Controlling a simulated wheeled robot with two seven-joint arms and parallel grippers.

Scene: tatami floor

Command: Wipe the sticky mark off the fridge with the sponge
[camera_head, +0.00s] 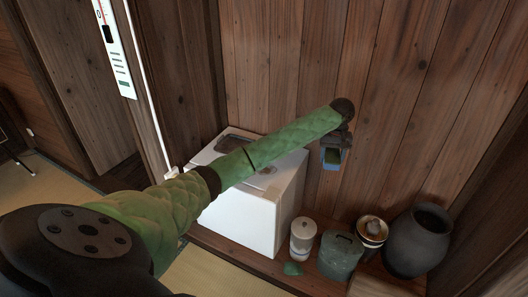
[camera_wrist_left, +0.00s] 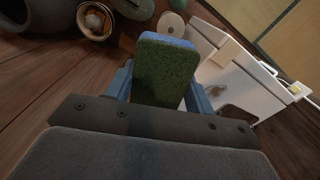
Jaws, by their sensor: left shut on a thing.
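My left gripper (camera_head: 335,147) is shut on a sponge (camera_head: 332,158), green with a blue layer. The sponge fills the middle of the left wrist view (camera_wrist_left: 165,72) between the two blue fingers. The fridge (camera_head: 243,220) is a low white box against the wooden wall; it also shows in the left wrist view (camera_wrist_left: 217,62). My forearm crosses in front of part of the top. The gripper is to the right of the fridge, and the sponge is apart from it.
Right of the fridge stand a white lidded jar (camera_head: 303,240), a grey-green lidded pot (camera_head: 340,257), a bowl-like container (camera_head: 371,232) and a large dark urn (camera_head: 417,240). A small green piece (camera_head: 292,268) lies in front. A thermometer (camera_head: 115,48) hangs at upper left.

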